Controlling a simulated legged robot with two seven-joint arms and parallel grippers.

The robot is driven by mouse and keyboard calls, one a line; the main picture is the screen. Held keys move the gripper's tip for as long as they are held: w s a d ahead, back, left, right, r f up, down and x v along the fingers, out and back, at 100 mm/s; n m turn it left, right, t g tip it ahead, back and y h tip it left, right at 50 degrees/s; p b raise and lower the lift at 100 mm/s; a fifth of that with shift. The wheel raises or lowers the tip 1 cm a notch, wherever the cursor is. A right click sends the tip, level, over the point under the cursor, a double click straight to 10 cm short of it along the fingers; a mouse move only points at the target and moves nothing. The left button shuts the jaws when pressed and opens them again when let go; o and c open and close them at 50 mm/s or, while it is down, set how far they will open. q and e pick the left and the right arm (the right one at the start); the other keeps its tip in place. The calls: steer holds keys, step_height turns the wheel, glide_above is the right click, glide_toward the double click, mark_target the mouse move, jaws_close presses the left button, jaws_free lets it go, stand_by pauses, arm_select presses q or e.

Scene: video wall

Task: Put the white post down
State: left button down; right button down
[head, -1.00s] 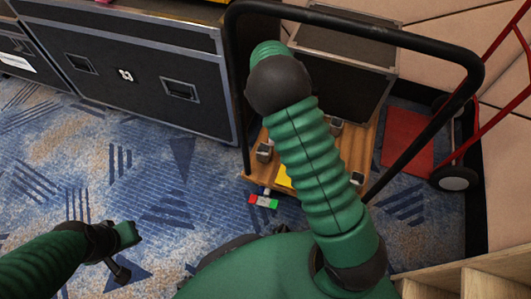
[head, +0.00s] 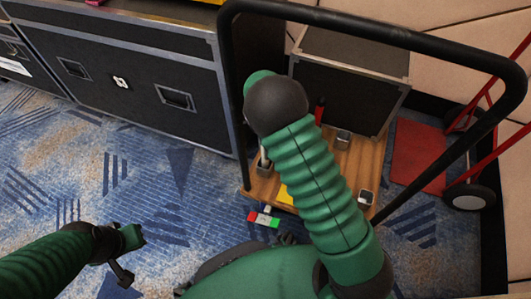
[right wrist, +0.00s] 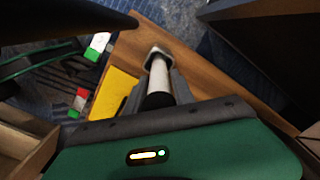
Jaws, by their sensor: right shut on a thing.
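The white post (right wrist: 159,74) shows in the right wrist view, pale with a black part nearer the camera. My right gripper (right wrist: 160,88) is shut on it. The post's far end is at a grey square socket (right wrist: 157,52) on the wooden trolley board (right wrist: 197,72); I cannot tell how deep it sits. In the head view a pale piece of the post (head: 262,154) shows at the board's left side, beside my right arm, which hides the gripper. My left arm ends at the lower left; its jaw state is unclear.
Other metal sockets (head: 343,139) and a red upright piece (head: 320,110) are on the board. A black case (head: 352,85) stands behind, and the trolley's black handle (head: 380,18) arches over. Carpet (head: 165,185) is open at left.

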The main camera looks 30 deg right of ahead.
steer(key=shift+a, duration=0.15)
steer(key=c, duration=1.1)
jaws_free()
steer(key=shift+s, duration=0.1)
steer(key=shift+o, duration=0.2)
step_height(320, 180, up, 8)
steer(key=p, duration=0.5)
steer(key=shift+p, duration=0.3)
steer(key=shift+f, duration=0.15)
